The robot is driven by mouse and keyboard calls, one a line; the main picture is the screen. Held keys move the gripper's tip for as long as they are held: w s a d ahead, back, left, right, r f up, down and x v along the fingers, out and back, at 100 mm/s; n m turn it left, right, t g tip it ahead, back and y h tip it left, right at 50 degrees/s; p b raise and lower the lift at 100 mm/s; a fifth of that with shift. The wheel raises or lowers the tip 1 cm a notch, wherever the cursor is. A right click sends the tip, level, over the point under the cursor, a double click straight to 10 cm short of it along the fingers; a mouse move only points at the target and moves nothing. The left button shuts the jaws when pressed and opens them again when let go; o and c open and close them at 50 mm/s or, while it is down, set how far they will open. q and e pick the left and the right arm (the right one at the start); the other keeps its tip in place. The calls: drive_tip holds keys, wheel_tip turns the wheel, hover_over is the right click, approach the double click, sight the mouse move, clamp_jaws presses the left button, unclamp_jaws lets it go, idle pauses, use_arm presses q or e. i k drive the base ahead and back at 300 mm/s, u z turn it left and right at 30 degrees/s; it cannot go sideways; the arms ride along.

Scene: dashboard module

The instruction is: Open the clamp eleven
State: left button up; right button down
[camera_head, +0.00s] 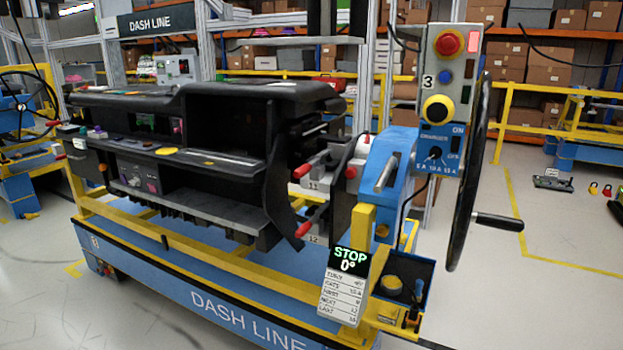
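The clamp with a small plate that seems to read 11 (313,185) is at the right end of the black dashboard (222,125). Its red-tipped lever (302,171) points left, towards the dashboard. I cannot tell from here whether its jaw is open or closed. Below it is a similar clamp labelled 12 (314,239), with a red-tipped lever (303,229) pointing down and left. More red tips (351,172) show just right of clamp eleven, by the blue bracket. Neither of my grippers is in view.
A large black handwheel (480,165) with a crank handle (497,221) stands right of the clamps. A control box with a red button (448,43) is beside it. A display (350,259) reads STOP 0°. The blue-and-yellow cart (190,285) carries the dashboard.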

sight(302, 170)
drive_tip(key=z, duration=0.55)
drive_tip(key=i, duration=0.6)
drive_tip(key=z, duration=0.25)
